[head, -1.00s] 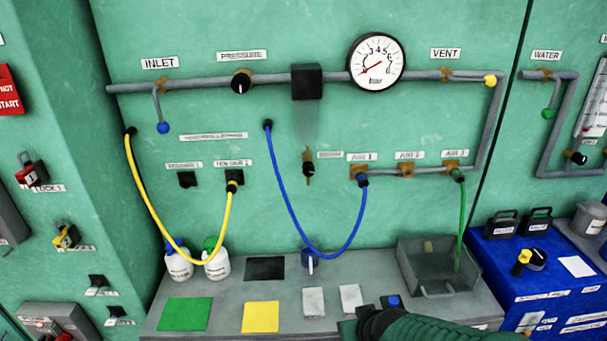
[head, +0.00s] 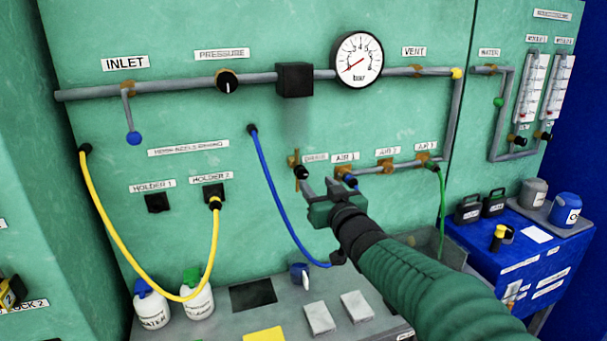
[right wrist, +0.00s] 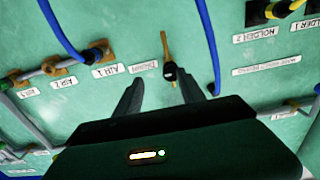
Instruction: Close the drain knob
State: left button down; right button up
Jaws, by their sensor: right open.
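The drain knob (head: 301,172) is a small black knob on a thin upright brass fitting, on the green wall panel beside the DRAIN label. It also shows in the right wrist view (right wrist: 170,72), where the picture is upside down and the brass piece (right wrist: 165,46) stands nearly upright. My right gripper (head: 320,187) is open and empty, close to the knob, below and to the right of it in the head view. In the right wrist view, the knob lies just beyond the gap between its fingertips (right wrist: 160,92). I see no contact. My left gripper is not in view.
A blue hose (head: 288,215) hangs left of the gripper, and its lower end passes behind my right arm. AIR fittings (head: 385,165) line the pipe to the right. A gauge (head: 357,60) sits above. A grey counter (head: 215,327) lies below.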

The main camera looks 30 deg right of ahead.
aim_at(297, 171)
jog(key=x, duration=0.3)
jog(key=a+x, duration=0.1)
jog(key=x, duration=0.2)
jog(key=a+x, duration=0.1)
jog(key=x, duration=0.2)
jog(key=shift+w+r, duration=0.2)
jog(key=shift+w, duration=0.05)
jog(key=shift+w+d+f, duration=0.1)
jog(key=shift+d+f, duration=0.1)
jog(key=shift+d, duration=0.35)
jog(key=shift+a+r, duration=0.3)
jog(key=shift+a, duration=0.45)
jog(key=c, duration=0.5)
jog(key=shift+c, duration=2.6)
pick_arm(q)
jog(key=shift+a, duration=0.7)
pick_arm(e)
jog(key=shift+d+f, duration=0.1)
jog(key=shift+d, duration=0.15)
grip_shut()
